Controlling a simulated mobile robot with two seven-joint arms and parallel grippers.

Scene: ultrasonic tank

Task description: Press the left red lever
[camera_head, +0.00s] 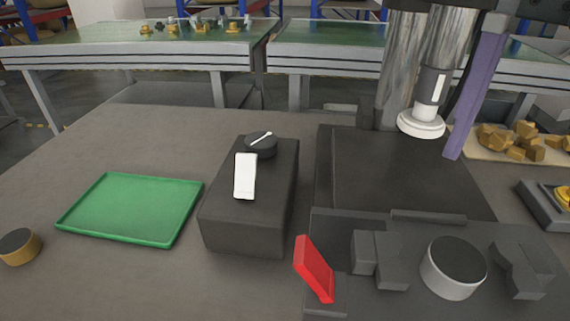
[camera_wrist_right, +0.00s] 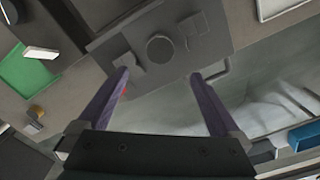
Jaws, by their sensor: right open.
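One red lever (camera_head: 315,268) shows in the head view, tilted up at the front left corner of the dark machine (camera_head: 400,240). In the right wrist view only a small red piece (camera_wrist_right: 124,90) shows, mostly hidden behind the left purple finger. My right gripper (camera_wrist_right: 160,76) is open, with nothing between its fingers. In the head view a purple finger (camera_head: 477,90) hangs in from the upper right, well to the right of the lever and apart from it. My left gripper is not in view.
A dark box (camera_head: 250,215) with a white switch (camera_head: 245,176) stands left of the lever. A green tray (camera_head: 130,208) lies further left. A round knob (camera_head: 453,267) and dark blocks sit right of the lever. A metal column (camera_head: 400,70) rises behind.

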